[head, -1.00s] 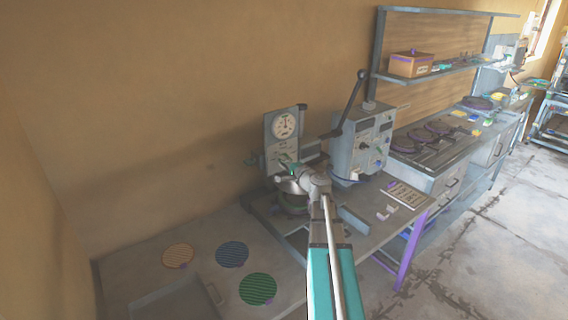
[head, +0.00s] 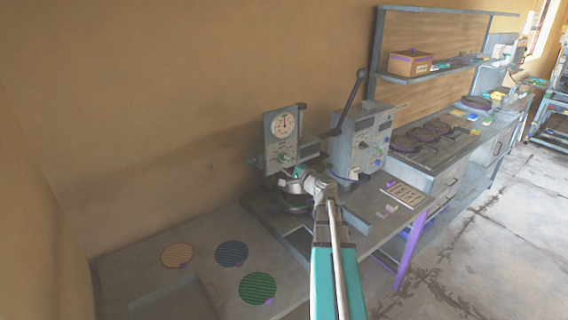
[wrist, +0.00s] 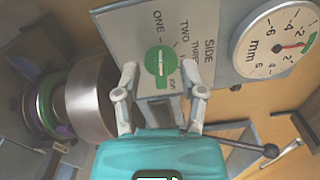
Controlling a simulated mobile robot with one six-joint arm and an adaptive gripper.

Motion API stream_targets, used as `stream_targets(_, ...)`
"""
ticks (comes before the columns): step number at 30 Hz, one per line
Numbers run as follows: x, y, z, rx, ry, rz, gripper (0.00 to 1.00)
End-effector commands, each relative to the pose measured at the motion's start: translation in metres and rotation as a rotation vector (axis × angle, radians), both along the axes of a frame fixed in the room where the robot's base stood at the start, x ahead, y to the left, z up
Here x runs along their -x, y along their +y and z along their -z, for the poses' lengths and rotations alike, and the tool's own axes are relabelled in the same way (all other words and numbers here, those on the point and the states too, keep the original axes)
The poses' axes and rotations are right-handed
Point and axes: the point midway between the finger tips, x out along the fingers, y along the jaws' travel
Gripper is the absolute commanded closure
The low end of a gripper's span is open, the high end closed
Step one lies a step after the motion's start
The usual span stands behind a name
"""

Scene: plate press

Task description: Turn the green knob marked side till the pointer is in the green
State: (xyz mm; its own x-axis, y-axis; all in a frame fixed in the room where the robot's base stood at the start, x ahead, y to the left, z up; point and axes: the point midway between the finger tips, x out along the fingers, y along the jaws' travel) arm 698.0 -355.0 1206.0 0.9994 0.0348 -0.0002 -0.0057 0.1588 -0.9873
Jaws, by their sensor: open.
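The green knob (wrist: 160,62) sits on a grey panel (wrist: 128,28) with the words ONE, TWO, THREE and SIDE. A pale line on the knob runs roughly up and down in the wrist view. The round mm dial (wrist: 262,48) has a red pointer and a green band near its right rim; I cannot tell surely whether they meet. The dial (head: 283,124) and green knob (head: 283,157) also show in the head view. My gripper (wrist: 163,80) is open and empty, its fingers to either side below the knob, apart from it.
A metal cylinder (wrist: 90,106) is left of my gripper in the wrist view. A grey control box (head: 360,143) with a long lever (head: 350,98) stands right of the dial panel. Striped orange (head: 176,256), blue (head: 232,254) and green (head: 257,289) discs lie on the front-left bench.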

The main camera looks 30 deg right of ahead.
Motion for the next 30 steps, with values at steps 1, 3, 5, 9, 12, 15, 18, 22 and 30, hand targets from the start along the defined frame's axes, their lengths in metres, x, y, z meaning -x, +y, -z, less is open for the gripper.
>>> stream_targets(1, 0.010, 0.001, 0.000, 0.000, 0.000, 0.002, 0.47)
stream_targets(3, 0.021, 0.001, 0.000, 0.000, 0.000, 0.002, 0.47)
stream_targets(5, 0.031, 0.000, 0.000, 0.000, 0.000, 0.002, 0.47)
stream_targets(9, 0.054, 0.000, 0.000, 0.000, -0.001, 0.002, 0.47)
stream_targets(12, 0.069, -0.001, 0.000, 0.000, -0.001, 0.003, 0.47)
stream_targets(15, 0.080, -0.002, 0.000, 0.000, 0.000, 0.002, 0.47)
stream_targets(18, 0.088, -0.002, 0.000, 0.000, 0.000, 0.002, 0.47)
stream_targets(22, 0.093, -0.003, 0.000, 0.000, 0.000, 0.001, 0.47)
stream_targets(30, 0.094, -0.003, 0.000, 0.000, 0.000, 0.000, 0.47)
